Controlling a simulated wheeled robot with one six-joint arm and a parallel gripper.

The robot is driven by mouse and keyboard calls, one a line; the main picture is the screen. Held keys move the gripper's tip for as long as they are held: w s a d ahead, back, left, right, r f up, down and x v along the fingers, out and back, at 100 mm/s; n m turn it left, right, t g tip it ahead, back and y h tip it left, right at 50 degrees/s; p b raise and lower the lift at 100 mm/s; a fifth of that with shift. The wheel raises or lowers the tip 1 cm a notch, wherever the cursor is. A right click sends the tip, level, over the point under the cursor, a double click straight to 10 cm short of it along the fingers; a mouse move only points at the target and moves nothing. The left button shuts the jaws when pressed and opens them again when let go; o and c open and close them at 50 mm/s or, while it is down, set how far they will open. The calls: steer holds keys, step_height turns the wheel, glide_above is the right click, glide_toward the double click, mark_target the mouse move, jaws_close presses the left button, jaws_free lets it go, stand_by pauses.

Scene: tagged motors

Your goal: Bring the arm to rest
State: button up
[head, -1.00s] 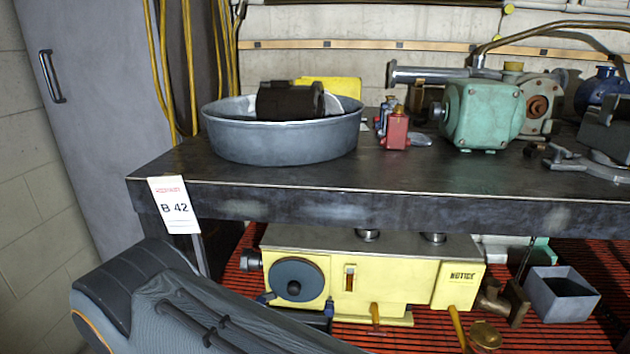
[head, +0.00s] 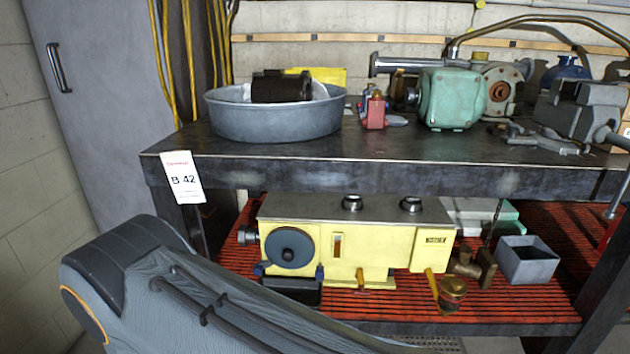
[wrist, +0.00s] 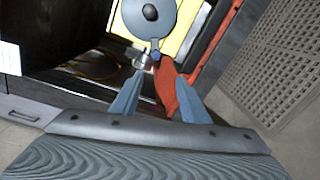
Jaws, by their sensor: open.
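My gripper (wrist: 160,95) shows in the wrist view with its two blue-grey fingers apart and nothing between them. Past the fingertips are the round grey disc (wrist: 150,12) of the yellow machine and a strip of red slatted shelf (wrist: 172,88). In the head view my grey-covered arm crosses the lower left, in front of the bench. The gripper itself is out of the head view. A black motor (head: 281,87) lies in a round grey tub (head: 275,124) on the bench top.
The dark bench (head: 400,149) bears a red device (head: 375,112), a green pump (head: 452,98) and a grey vise (head: 585,108). Below stand the yellow machine (head: 350,240) and a grey box (head: 527,260) on the red shelf.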

steer(key=w+a+r+m+g+y, duration=0.2)
steer(key=w+r+m+g, duration=0.3)
steer(key=w+r, duration=0.25)
steer(key=s+d+r+m+g+y, duration=0.2)
steer(key=d+r+m+g, duration=0.25)
steer(key=r, duration=0.55)
steer(key=s+d+r+m+g+h, duration=0.1)
steer(key=s+d+r+m+g, duration=0.45)
steer(key=s+d, duration=0.75)
steer(key=s+d+r+m+g+h, duration=0.1)
steer(key=s+d+r+m+g, duration=0.15)
steer(key=s+d+r, duration=0.85)
steer(key=d+r+m+p, duration=0.3)
steer(key=d+r+p, duration=0.3)
steer(key=d+p, duration=0.6)
steer(key=p, duration=0.4)
steer(key=shift+s+h+p, duration=0.2)
steer(key=shift+h+p, duration=0.2)
